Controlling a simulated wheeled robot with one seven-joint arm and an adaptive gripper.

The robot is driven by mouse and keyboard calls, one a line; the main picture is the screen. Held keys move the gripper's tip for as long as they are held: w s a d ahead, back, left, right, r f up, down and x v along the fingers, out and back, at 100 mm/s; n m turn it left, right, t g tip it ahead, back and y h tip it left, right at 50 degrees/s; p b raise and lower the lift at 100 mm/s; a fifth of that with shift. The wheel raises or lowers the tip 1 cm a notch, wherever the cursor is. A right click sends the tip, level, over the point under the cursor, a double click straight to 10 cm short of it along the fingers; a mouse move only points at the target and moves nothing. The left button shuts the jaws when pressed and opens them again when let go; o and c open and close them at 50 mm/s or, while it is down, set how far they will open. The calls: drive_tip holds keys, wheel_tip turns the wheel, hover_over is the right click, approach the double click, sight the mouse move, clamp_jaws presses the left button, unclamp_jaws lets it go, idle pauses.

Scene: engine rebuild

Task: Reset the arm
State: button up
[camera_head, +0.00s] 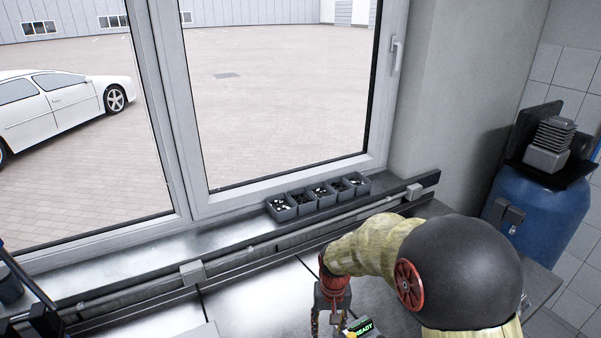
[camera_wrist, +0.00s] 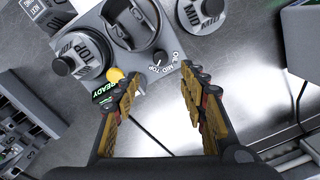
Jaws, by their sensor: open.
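My gripper (camera_wrist: 160,100) is open in the wrist view, its two yellow-padded fingers apart with nothing between them. It hangs above a metal bench (camera_wrist: 155,128).
Round pieces marked TOP (camera_wrist: 80,55) and MID (camera_wrist: 204,12) stand by the device. A black cable runs along the bench at right. Several small grey bins (camera_head: 281,207) stand on the window sill. A blue tank (camera_head: 530,215) with a compressor head stands at right.

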drive_tip(key=s+d+r+t+b, duration=0.2)
drive_tip(key=s+d+r+b, duration=0.1)
drive_tip(key=s, duration=0.4)
drive_tip(key=s+d+r+t+b, duration=0.2)
drive_tip(key=s+r+b, duration=0.3)
drive_tip(key=s, duration=0.3)
drive_tip(key=s+d+r+t+b, duration=0.1)
drive_tip(key=s+d+r+b, duration=0.3)
drive_tip(key=s, duration=0.3)
drive_tip(key=shift+s+r+t+b, duration=0.3)
drive_tip(key=shift+r+t+b, duration=0.15)
drive_tip(key=shift+r, duration=0.25)
